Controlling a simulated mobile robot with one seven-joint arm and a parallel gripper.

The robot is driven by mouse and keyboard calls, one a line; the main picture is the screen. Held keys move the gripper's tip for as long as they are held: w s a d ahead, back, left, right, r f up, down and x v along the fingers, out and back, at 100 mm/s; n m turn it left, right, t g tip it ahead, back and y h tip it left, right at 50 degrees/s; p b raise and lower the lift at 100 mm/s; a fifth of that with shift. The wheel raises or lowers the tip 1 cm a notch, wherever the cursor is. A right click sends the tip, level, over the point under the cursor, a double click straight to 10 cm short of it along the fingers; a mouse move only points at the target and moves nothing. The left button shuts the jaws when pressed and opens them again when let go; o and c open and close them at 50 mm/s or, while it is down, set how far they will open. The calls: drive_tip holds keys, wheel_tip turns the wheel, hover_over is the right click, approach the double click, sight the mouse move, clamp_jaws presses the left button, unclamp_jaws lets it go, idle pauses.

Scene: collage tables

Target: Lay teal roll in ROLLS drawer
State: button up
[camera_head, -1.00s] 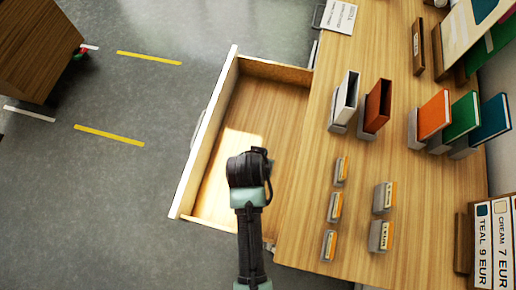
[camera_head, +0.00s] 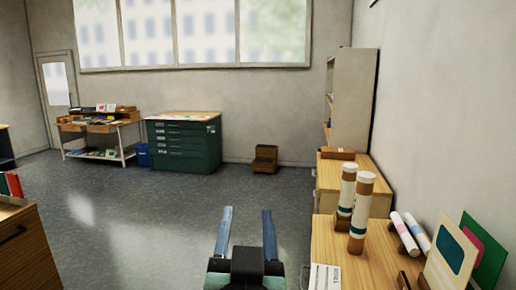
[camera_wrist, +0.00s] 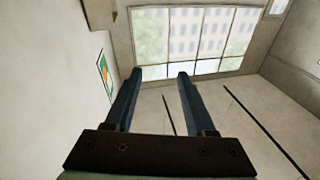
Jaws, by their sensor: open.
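Two rolls stand upright on the wooden table at right: a nearer roll (camera_head: 361,212) with a teal band low down, and a farther roll (camera_head: 346,188) with a dark band. Both have brown and white parts; which one is the teal roll I cannot tell for sure. My gripper (camera_head: 248,212) is open and empty, left of the rolls and apart from them. In the wrist view my gripper (camera_wrist: 159,74) points at windows and wall, with nothing between the fingers. The ROLLS drawer cannot be made out in the current views.
Coloured boards (camera_head: 462,250) lean by the wall. A printed sheet (camera_head: 324,278) lies at the table's front. A green drawer cabinet (camera_head: 183,145) stands far back. Open floor (camera_head: 160,215) lies left of my gripper.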

drive_tip(key=s+r+t, duration=0.4)
drive_tip(key=s+r, duration=0.2)
drive_tip(key=r, duration=0.5)
drive_tip(key=s+d+r+n+t, duration=0.1)
drive_tip(key=s+r+t, duration=0.3)
drive_tip(key=s+r, duration=0.3)
wheel_tip(320, 180, up, 4)
drive_tip(key=shift+d+r, duration=0.25)
drive_tip(key=shift+d, duration=0.05)
drive_tip(key=shift+c, duration=0.4)
